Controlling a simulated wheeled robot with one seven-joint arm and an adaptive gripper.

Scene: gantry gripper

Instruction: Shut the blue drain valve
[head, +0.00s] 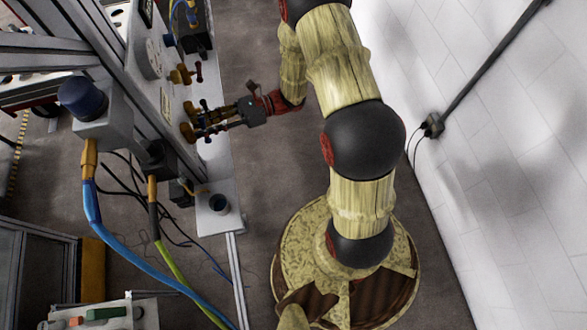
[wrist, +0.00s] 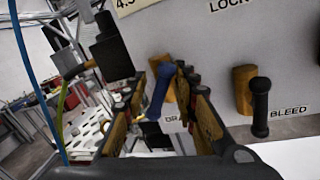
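The blue drain valve handle (wrist: 158,92) shows in the wrist view. It is slightly tilted and stands in front of its brass body, which is partly hidden. A label starting "DR" is beside its lower end, its rest covered by a finger. My gripper (wrist: 162,80) is open, with one finger on each side of the blue handle. I see a gap on the left; contact on the right cannot be told. In the head view my gripper (head: 196,120) reaches left to the grey panel, and the blue handle cannot be made out there.
A black-handled valve (wrist: 260,100) labelled BLEED is close on the right in the wrist view. A blue hose (head: 115,238) hangs at left. The floor (head: 252,165) beside the panel is clear.

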